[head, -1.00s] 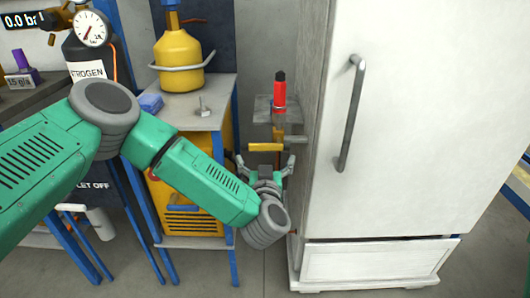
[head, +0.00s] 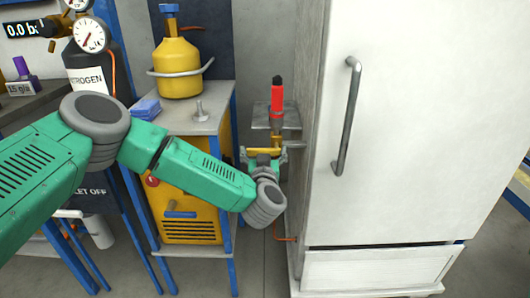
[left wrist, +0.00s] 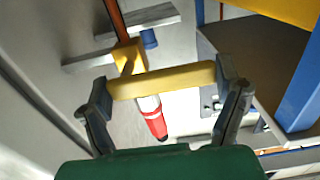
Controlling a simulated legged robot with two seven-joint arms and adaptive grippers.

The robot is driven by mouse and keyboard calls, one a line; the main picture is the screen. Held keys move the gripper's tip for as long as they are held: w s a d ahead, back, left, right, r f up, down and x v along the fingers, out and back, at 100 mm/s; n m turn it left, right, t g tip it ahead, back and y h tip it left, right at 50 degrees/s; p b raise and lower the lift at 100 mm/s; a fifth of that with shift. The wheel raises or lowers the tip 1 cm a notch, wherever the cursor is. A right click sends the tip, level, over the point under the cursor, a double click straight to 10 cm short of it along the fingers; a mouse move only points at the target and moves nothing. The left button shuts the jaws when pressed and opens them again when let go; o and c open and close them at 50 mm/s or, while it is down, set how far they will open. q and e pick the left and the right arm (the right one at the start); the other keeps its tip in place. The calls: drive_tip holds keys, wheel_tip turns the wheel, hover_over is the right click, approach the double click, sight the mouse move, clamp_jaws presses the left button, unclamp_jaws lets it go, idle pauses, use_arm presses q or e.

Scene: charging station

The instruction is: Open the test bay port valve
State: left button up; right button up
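The port valve has a yellow lever handle (head: 263,151) below a small grey shelf, left of the white cabinet. In the left wrist view the yellow handle (left wrist: 160,82) lies crosswise between my fingers, joined to a brass-coloured valve body (left wrist: 130,57). My left gripper (head: 264,158) is at the handle with its fingers spread wide, one near each end of the bar. In the left wrist view the left gripper (left wrist: 165,92) looks open; I cannot tell whether a fingertip touches the handle. My right gripper is not in view.
A red cylinder with a black top (head: 277,98) stands above the valve. The white cabinet (head: 410,120) with a grey handle is close on the right. A yellow bottle (head: 178,68) stands on a blue-legged bench (head: 190,122) at left.

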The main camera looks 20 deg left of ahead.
use_arm(q)
drive_tip(key=shift+a, duration=0.1)
drive_tip(key=shift+f+n+p, duration=0.25)
drive_tip(key=shift+n+p, duration=0.4)
drive_tip(key=shift+n, duration=0.65)
drive_tip(key=shift+w+d+f+n, duration=0.1)
drive_tip(key=shift+d+f+n, duration=0.15)
drive_tip(key=shift+n, duration=0.65)
drive_tip(key=n, duration=0.1)
drive_tip(key=f+n, duration=0.1)
drive_tip(key=shift+d+n, duration=0.1)
drive_tip(key=shift+n, duration=0.3)
drive_tip(key=shift+w+d+f+n+b, duration=0.15)
drive_tip(key=shift+d+f+n+b, duration=0.2)
drive_tip(key=shift+n, duration=1.45)
drive_tip(key=shift+w+d+f+n+b, duration=0.2)
drive_tip(key=shift+d+n+b, duration=0.25)
drive_tip(key=shift+n, duration=1.35)
drive_tip(key=shift+w+d+f+n+b, duration=0.15)
drive_tip(key=shift+d+f+n+b, duration=0.2)
drive_tip(key=shift+n, duration=1.45)
drive_tip(key=shift+d+r, duration=0.1)
drive_tip(key=shift+d, duration=0.05)
